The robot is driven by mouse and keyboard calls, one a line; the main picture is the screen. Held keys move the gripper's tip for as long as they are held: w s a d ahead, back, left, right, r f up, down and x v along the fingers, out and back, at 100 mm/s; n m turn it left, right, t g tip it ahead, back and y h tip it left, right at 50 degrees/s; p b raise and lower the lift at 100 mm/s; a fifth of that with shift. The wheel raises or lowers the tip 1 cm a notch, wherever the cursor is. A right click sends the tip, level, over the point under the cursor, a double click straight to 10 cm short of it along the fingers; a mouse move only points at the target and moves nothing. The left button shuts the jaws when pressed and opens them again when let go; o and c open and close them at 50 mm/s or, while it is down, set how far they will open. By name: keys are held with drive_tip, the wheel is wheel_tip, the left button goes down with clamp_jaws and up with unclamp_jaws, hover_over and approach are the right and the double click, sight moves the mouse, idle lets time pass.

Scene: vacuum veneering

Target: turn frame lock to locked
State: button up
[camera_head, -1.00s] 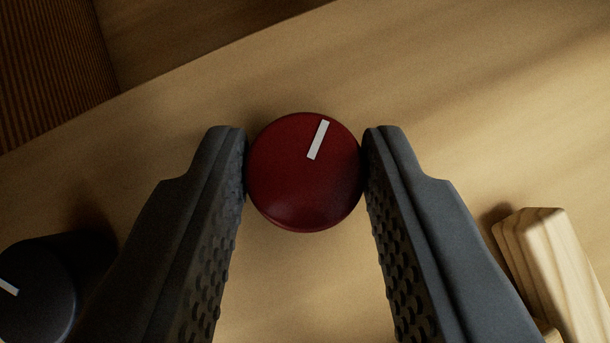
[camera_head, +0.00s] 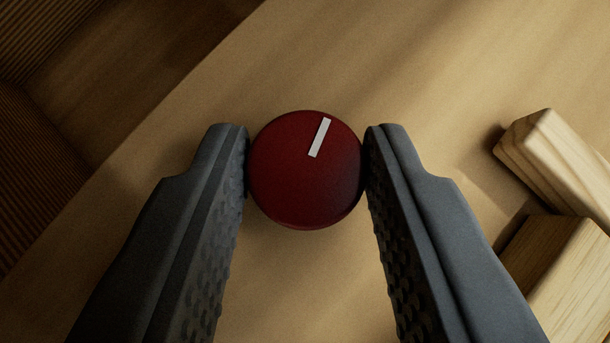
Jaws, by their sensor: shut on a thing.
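A round dark red knob (camera_head: 290,180), which I take to be the frame lock, sits in the middle of the head camera view on a light wooden surface (camera_head: 290,285). A short white mark on its face points up and slightly right in the picture. My gripper (camera_head: 307,165) is shut on the knob, one textured grey finger touching its left side and the other its right side. No locked or unlocked label shows.
Two pale wooden blocks (camera_head: 565,165) (camera_head: 565,275) lie at the right, beside my right finger. At the upper left the surface ends at an edge, with a darker brown ribbed area (camera_head: 35,170) beyond it. The surface above the knob is clear.

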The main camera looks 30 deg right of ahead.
idle(0.3)
drive_tip(key=o, duration=1)
drive_tip(key=shift+v, duration=3.75)
